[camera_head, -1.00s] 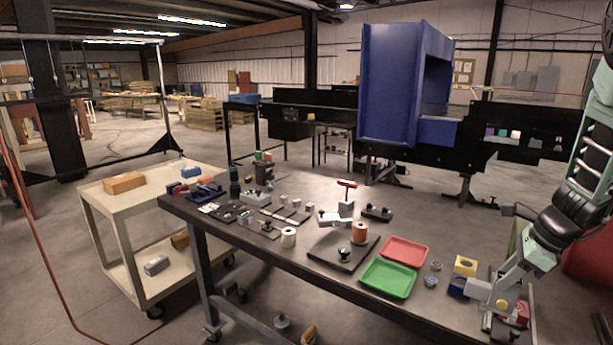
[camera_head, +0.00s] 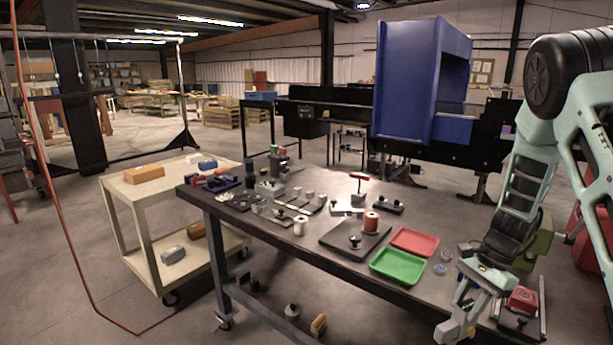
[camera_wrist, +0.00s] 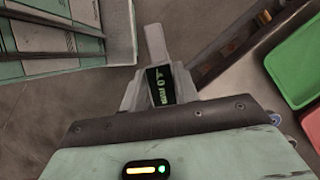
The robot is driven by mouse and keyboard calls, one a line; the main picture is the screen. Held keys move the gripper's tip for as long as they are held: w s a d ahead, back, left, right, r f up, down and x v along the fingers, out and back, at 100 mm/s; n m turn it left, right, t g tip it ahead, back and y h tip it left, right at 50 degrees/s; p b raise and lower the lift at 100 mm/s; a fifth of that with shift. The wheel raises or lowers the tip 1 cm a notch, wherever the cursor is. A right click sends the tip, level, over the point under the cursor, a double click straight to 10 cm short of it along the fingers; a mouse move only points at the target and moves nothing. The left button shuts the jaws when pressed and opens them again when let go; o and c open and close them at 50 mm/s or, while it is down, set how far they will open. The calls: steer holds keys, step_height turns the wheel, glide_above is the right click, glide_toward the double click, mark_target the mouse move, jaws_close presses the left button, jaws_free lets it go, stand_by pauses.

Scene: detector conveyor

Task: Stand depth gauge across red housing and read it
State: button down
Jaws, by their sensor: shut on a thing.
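The red housing (camera_head: 522,299) sits on a dark plate near the right end of the bench in the head view. My gripper (camera_head: 450,330) is low in front of the bench's near edge, left of the housing and apart from it. In the wrist view my gripper (camera_wrist: 160,98) is shut on the depth gauge (camera_wrist: 161,84). The gauge has a pale grey body and a dark display with green characters that look like "0 mm", turned on its side. A pale bar sticks out past it, over the floor. The housing is not in the wrist view.
The green tray (camera_head: 398,266) and red tray (camera_head: 414,241) lie left of my arm. Small parts crowd the bench's left end. A cream cart (camera_head: 120,200) stands beyond it.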

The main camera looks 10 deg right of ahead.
steer(key=a+f+n+g+h+b, duration=0.3)
steer(key=a+f+n+h, duration=0.1)
steer(key=a+f+n, duration=0.9)
steer(key=n, duration=0.3)
steer(key=shift+w+f+g+h, duration=0.2)
steer(key=shift+f+g+h, duration=0.1)
steer(key=shift+f, duration=0.05)
steer(key=shift+r, duration=0.1)
